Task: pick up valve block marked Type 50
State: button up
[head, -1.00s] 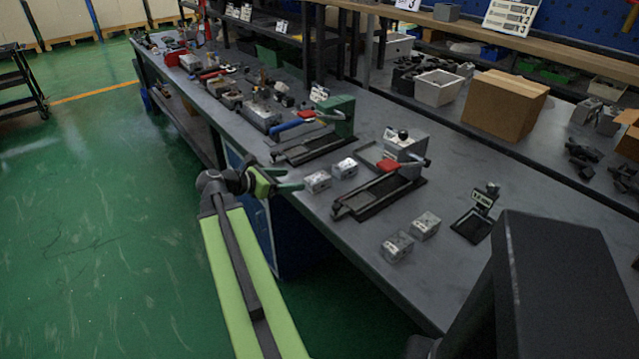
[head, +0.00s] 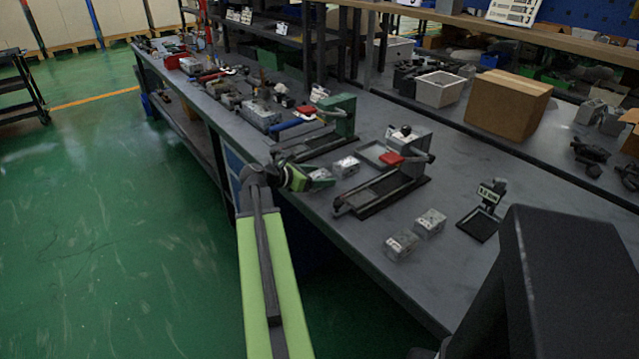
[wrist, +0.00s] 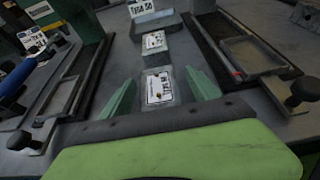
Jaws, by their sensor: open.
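A small grey valve block (head: 321,176) with a white label sits near the table's front edge. In the wrist view this block (wrist: 158,89) is between the two green fingers of my gripper (wrist: 160,82). The fingers are apart, with a gap visible on each side of the block. In the head view my gripper (head: 308,180) is at the bench edge and partly covers this block. A second similar block (head: 346,166) is just behind it, also in the wrist view (wrist: 154,43). The markings on both blocks are too small to read.
A sign (wrist: 142,7) ending in 50 stands behind the blocks. Black fixtures (wrist: 240,50) (wrist: 75,85) flank them. Two more blocks (head: 402,244) (head: 430,221) sit at the right. A small sign stand (head: 483,212) is beyond these.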

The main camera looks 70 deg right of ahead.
grip_shut()
dwell(0.4)
jog(key=shift+r, duration=0.1)
